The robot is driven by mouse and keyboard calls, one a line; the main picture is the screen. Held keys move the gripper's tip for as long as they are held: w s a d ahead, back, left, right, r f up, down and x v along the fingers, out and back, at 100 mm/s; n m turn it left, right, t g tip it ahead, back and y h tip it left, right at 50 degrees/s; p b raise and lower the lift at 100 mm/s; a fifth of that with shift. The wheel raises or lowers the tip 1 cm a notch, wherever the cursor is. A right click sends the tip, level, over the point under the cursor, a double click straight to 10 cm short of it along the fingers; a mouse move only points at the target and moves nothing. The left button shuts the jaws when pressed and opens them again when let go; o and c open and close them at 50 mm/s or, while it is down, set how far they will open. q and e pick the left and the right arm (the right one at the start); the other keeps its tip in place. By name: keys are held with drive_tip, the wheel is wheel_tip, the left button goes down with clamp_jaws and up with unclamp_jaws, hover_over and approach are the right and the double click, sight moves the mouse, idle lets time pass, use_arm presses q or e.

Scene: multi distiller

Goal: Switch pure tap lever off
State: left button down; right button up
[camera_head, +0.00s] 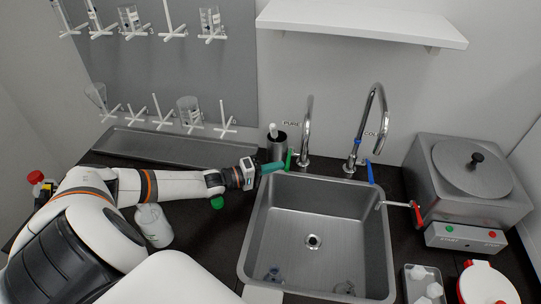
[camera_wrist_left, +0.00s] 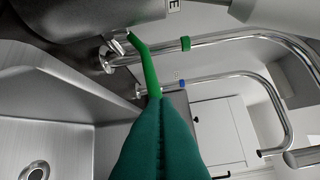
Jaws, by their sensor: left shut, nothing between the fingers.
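The pure tap (camera_head: 306,130) is a curved chrome spout behind the sink, beside a "PURE" label. Its green lever (camera_head: 288,159) stands at the tap's left side. In the left wrist view, the green lever (camera_wrist_left: 148,70) runs from the chrome tap body down to the fingertips. My left gripper (camera_head: 273,168) has teal fingers pressed together, empty, just left of the lever. In the left wrist view, the gripper (camera_wrist_left: 157,100) tip overlaps the lever's end; I cannot tell if they touch. My right gripper is not in view.
The cold tap (camera_head: 380,115) with a blue lever (camera_head: 370,172) stands to the right. The steel sink (camera_head: 312,215) lies in front. A steel distiller (camera_head: 470,190) stands at right. A white bottle (camera_head: 154,226) is near my left arm.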

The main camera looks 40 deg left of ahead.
use_arm(q)
drive_tip(key=shift+d+f, duration=0.1)
drive_tip(key=shift+d, duration=0.55)
drive_tip(key=shift+s, duration=0.1)
wheel_tip(320, 180, up, 10)
drive_tip(key=a, duration=0.1)
drive_tip(key=shift+b, duration=0.45)
drive_tip(key=shift+a, duration=0.15)
